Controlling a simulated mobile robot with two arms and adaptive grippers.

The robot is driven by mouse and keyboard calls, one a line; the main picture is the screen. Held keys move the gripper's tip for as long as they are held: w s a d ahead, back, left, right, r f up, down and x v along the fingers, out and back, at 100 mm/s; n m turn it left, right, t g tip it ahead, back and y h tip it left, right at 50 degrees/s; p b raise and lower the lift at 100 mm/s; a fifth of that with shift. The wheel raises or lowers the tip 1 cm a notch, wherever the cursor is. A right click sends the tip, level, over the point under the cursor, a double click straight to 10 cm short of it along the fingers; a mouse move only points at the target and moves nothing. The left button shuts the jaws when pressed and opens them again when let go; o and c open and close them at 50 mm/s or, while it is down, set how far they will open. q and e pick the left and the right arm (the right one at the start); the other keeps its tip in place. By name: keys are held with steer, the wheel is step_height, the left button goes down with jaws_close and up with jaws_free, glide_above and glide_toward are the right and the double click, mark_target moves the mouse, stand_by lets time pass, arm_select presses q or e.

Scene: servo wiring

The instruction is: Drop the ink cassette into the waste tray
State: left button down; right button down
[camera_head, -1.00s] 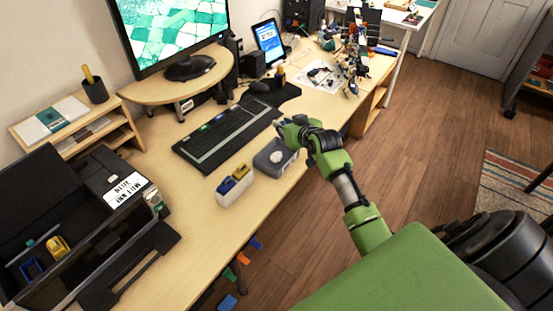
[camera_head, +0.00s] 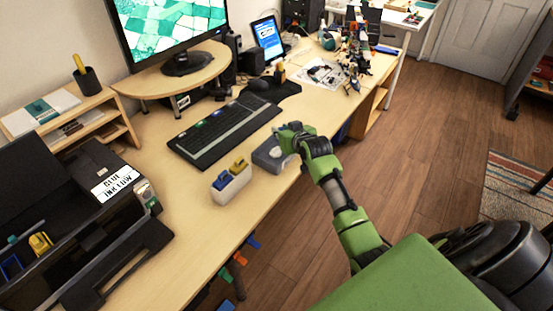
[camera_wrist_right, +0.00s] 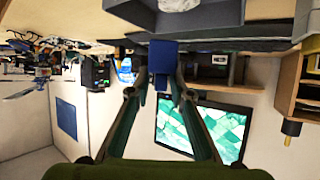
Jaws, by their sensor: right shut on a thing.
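The waste tray (camera_head: 262,160) is a grey open box on the desk's front edge, in front of the keyboard, with a pale round thing in it. My right gripper (camera_head: 284,136) is at the tray's back right, overlapping it in the head view. In the right wrist view the gripper (camera_wrist_right: 162,82) is shut on a blue ink cassette (camera_wrist_right: 163,56). The tray's grey wall (camera_wrist_right: 215,14) shows close beyond the cassette there. The cassette looks apart from the tray, but the height between them is hard to tell. My left gripper is out of view.
A white holder (camera_head: 232,190) with blue and yellow cassettes stands left of the tray. The open black printer (camera_head: 95,215) fills the near left. The keyboard (camera_head: 225,130) lies behind the tray. The monitor (camera_head: 170,30) stands further back.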

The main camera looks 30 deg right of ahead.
steer(key=c, duration=1.7)
jaws_free()
steer(key=shift+s, duration=0.1)
steer(key=v, duration=1.2)
steer(key=shift+a, duration=0.1)
